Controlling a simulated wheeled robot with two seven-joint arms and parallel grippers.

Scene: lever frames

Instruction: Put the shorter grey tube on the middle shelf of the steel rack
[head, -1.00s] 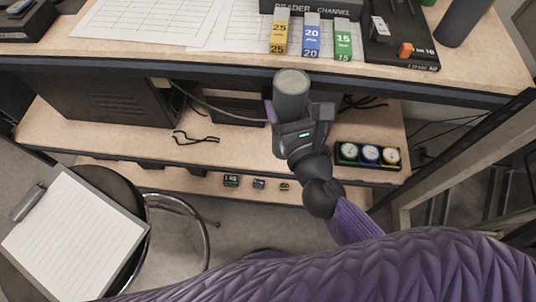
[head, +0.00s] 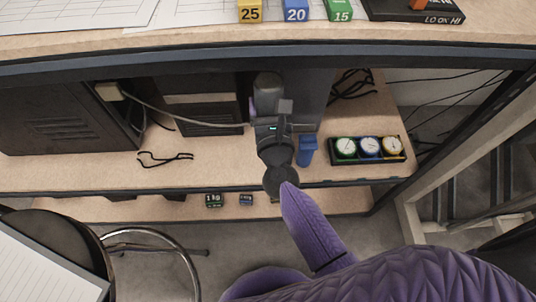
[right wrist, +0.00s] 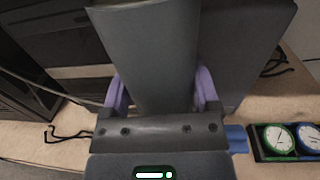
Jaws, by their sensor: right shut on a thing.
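My right gripper (head: 268,112) is shut on a grey tube (head: 268,84), which stands roughly upright in its jaws. In the right wrist view the tube (right wrist: 150,50) sits between the purple fingers of the gripper (right wrist: 163,92). In the head view, the gripper and tube are at the middle shelf (head: 215,165) of the rack, below the top shelf's front edge. Whether the tube's base touches the shelf is hidden by the gripper. My left gripper is not in view.
A tall grey block (head: 312,98) stands close right of the tube, with a small blue object (head: 307,150) before it. A tray of gauges (head: 367,150) lies farther right. Dark cases (head: 70,115) and a cable stand left. Shelf around the black cord (head: 165,159) is mostly clear.

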